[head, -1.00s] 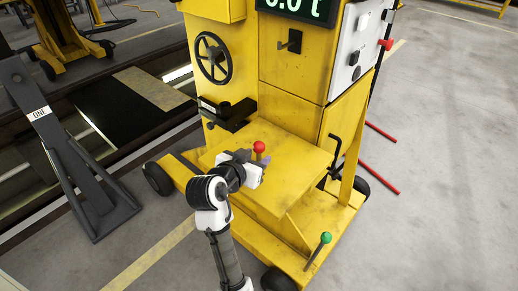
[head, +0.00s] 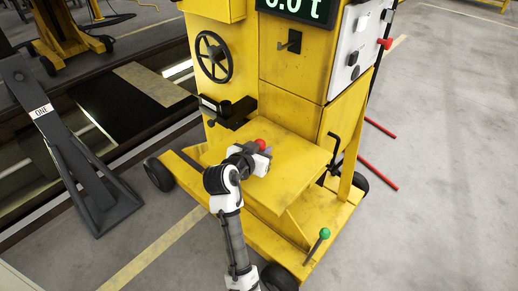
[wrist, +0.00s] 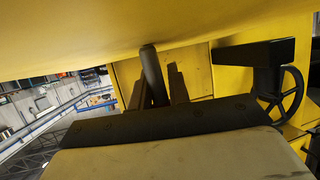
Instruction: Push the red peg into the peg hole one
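The red peg shows as a red ball-shaped top (head: 261,145) just above the yellow ledge of the machine in the head view. My gripper (head: 258,157) is right at it, its white and dark parts covering the peg's lower part. I cannot tell whether the fingers are closed on the peg. In the wrist view, a dark rod (wrist: 152,75) stands between the yellow surface and the dark bar close to the camera; I cannot tell if it is the peg's shaft. A white label "ONE" (head: 40,112) sits on a dark grey stand (head: 75,165) at the left. No hole is clearly visible.
The yellow machine (head: 295,70) rises behind the ledge (head: 285,180), with a handwheel (head: 213,57) and a black bracket (head: 236,111). A green-knobbed lever (head: 318,245) stands at lower right.

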